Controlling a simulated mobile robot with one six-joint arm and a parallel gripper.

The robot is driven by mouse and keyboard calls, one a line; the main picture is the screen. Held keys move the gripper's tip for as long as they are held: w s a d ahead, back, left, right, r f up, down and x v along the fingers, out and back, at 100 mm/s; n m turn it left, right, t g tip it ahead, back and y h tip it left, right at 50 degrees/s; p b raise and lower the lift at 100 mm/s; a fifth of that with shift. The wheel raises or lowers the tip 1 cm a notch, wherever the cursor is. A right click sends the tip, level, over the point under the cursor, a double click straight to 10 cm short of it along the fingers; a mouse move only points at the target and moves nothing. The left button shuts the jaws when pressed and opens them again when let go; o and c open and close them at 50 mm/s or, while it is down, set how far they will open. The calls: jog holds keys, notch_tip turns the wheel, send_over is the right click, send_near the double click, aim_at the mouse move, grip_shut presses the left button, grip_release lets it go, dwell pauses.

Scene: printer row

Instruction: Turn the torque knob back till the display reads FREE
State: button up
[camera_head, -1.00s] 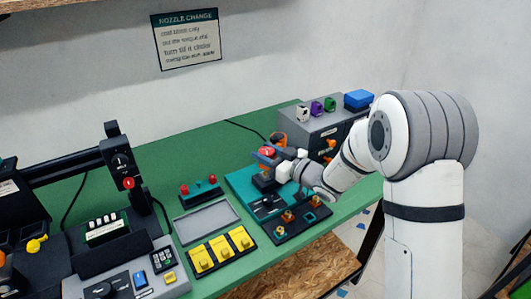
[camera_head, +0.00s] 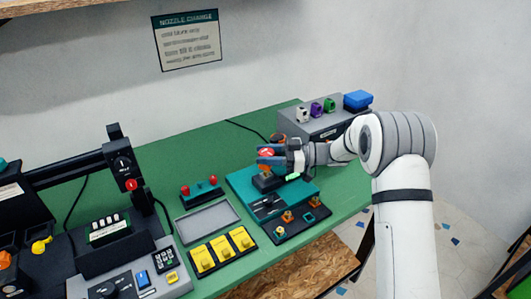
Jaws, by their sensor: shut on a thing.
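A red-topped knob with a white mark (camera_head: 267,153), which appears to be the torque knob, sits on a dark stand on the teal station (camera_head: 238,185) in the middle of the bench. The knob's lower part is mostly behind the fingers. I cannot make out a display reading anywhere in this view.
A grey cabinet (camera_head: 335,124) with small coloured blocks stands behind my arm. A black tray with orange-topped nozzles (camera_head: 287,217) lies in front of the station. Yellow blocks (camera_head: 222,248), a grey tray (camera_head: 205,222) and the printer (camera_head: 118,240) lie to the left.

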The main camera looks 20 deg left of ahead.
jog(key=shift+w+n+g+h, duration=0.1)
jog(key=shift+n+g+h, duration=0.2)
jog(key=shift+n+g, duration=0.35)
jog(key=o, duration=1)
jog(key=shift+c, duration=0.2)
jog(key=v, duration=0.8)
jog(key=shift+b, duration=0.45)
